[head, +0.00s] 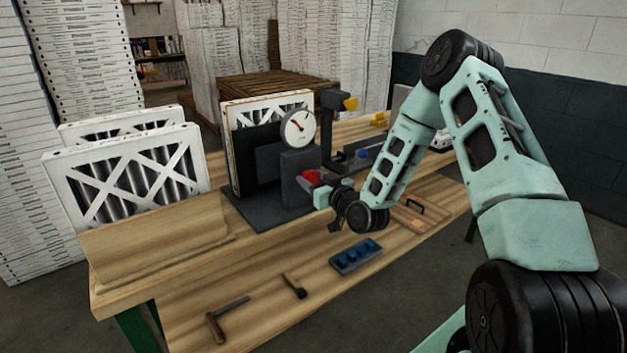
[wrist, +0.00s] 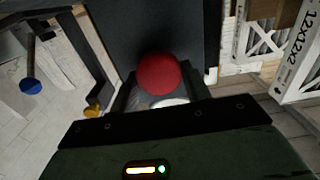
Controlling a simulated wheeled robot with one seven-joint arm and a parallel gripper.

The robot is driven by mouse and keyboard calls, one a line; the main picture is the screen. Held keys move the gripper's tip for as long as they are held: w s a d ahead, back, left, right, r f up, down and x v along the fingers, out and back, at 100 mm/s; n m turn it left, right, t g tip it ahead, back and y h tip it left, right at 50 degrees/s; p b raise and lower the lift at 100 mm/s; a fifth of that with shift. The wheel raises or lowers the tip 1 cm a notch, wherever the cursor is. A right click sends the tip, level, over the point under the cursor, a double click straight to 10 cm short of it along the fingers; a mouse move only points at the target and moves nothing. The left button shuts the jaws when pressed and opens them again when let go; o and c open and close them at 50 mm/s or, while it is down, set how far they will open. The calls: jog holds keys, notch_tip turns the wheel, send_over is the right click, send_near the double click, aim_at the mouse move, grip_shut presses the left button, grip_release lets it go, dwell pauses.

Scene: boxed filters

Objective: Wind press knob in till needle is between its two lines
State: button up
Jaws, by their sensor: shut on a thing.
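The press (head: 268,178) is a dark grey frame on a base plate, standing on the wooden bench. Its round white dial (head: 298,127) faces my camera, with a red needle tilted toward the upper left. The dial's two lines are too small to make out. The red knob (head: 311,178) sticks out of the press's right side. In the wrist view the red knob (wrist: 158,76) is between the jaws. My gripper (head: 318,186) is shut on the knob, reaching in from the right. A boxed filter (head: 264,106) stands in the press, behind the dark plate.
White-framed filters (head: 128,175) stand at the left behind a wooden board (head: 155,235). A blue block tray (head: 356,256) and hand tools (head: 228,320) lie on the front of the bench.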

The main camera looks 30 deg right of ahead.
jog(key=o, duration=1)
jog(key=shift+s, duration=0.15)
jog(key=shift+s+d+p, duration=0.15)
jog(key=shift+s+p, duration=1.15)
jog(key=shift+s, duration=3)
jog(key=shift+s+d+p, duration=0.15)
jog(key=shift+s+p, duration=1.15)
jog(key=shift+s, duration=3)
